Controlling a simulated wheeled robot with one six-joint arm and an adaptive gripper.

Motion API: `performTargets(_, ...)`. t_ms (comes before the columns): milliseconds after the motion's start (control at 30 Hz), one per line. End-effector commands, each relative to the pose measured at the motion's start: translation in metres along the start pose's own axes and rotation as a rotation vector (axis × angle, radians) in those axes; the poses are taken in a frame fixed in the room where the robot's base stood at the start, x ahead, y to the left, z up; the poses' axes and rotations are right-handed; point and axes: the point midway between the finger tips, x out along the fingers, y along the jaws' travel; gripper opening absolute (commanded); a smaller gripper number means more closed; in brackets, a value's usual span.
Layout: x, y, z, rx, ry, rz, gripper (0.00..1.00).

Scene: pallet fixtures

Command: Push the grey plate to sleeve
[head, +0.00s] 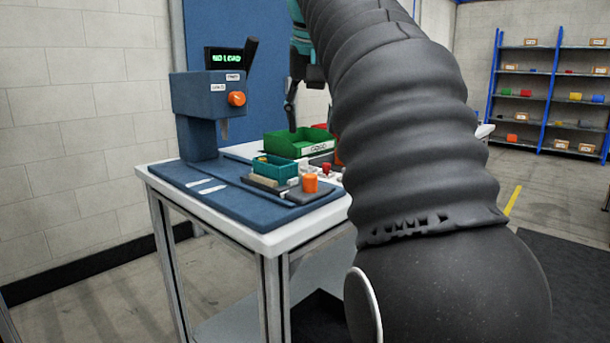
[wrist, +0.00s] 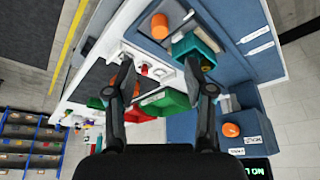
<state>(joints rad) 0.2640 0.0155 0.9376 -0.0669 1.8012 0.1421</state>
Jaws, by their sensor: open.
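An orange cylinder (head: 310,183), which looks like the sleeve, stands near the front right corner of the blue base board (head: 215,188). A flat grey plate (head: 297,196) lies low beside it; whether they touch is hard to tell. In the wrist view the orange cylinder (wrist: 159,27) is at the top, with a pale grey surface (wrist: 178,16) beside it. My gripper (wrist: 168,77) is open and empty, its fingers pointing down above the table. In the head view one dark finger shows behind the bins, and my arm hides much of the right side.
A green bin (head: 298,143) labelled GOOD stands behind. A blue press (head: 198,98) with an orange knob stands at the back left. Small red and white parts lie between bins and arm.

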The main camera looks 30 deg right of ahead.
Motion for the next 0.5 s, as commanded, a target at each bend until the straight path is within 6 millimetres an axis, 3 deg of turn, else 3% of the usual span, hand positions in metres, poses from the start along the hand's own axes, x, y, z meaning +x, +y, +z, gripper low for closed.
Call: performTargets(500,0.091,0.002,0.002,0.004,-0.002,0.001,0.53)
